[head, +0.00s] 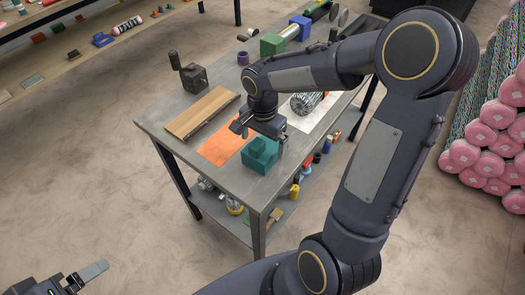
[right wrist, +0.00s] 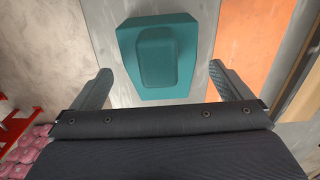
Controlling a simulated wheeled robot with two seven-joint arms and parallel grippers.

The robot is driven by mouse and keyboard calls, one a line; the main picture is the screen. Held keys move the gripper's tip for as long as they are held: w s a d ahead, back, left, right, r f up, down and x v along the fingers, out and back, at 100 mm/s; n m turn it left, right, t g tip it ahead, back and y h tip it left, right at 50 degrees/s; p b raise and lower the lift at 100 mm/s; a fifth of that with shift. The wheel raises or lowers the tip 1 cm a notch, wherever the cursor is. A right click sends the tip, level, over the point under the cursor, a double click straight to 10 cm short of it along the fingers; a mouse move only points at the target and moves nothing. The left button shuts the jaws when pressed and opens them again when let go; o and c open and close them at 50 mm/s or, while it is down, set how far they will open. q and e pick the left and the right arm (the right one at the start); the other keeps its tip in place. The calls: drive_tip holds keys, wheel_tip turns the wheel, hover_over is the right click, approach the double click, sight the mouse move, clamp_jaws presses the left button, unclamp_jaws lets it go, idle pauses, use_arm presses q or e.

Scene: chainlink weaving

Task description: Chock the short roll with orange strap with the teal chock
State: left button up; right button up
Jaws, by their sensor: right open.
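The teal chock (head: 259,160) sits on the near part of the grey workbench, beside an orange sheet. In the right wrist view the chock (right wrist: 167,52) lies ahead of and between my spread fingers, clear of both. My right gripper (head: 262,138) is open and empty above it. A short mesh roll (head: 305,103) lies on a white sheet farther back, partly hidden by my right arm; its strap is not clear. My left gripper (head: 85,275) is at the lower left, away from the bench; its opening cannot be made out.
The workbench (head: 160,130) also holds a wooden board (head: 202,111), a dark block with a handle (head: 192,76), a green block (head: 272,44) and the orange sheet (head: 219,145). Pink-ended rolls (head: 490,135) are stacked at the right. The floor left of the bench is clear.

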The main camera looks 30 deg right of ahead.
drive_tip(key=shift+f, duration=2)
drive_tip(key=c, duration=1.3)
drive_tip(key=shift+r, duration=0.15)
drive_tip(key=shift+w+r, duration=0.1)
drive_tip(key=shift+r, duration=0.4)
drive_tip(key=s+d+r, duration=0.2)
drive_tip(key=d+r, duration=0.4)
drive_tip(key=s+d+r+b, duration=0.1)
drive_tip(key=s+d+r, duration=0.2)
drive_tip(key=d+r, duration=0.3)
drive_tip(key=shift+s+d, duration=0.25)
drive_tip(key=shift+d, duration=0.2)
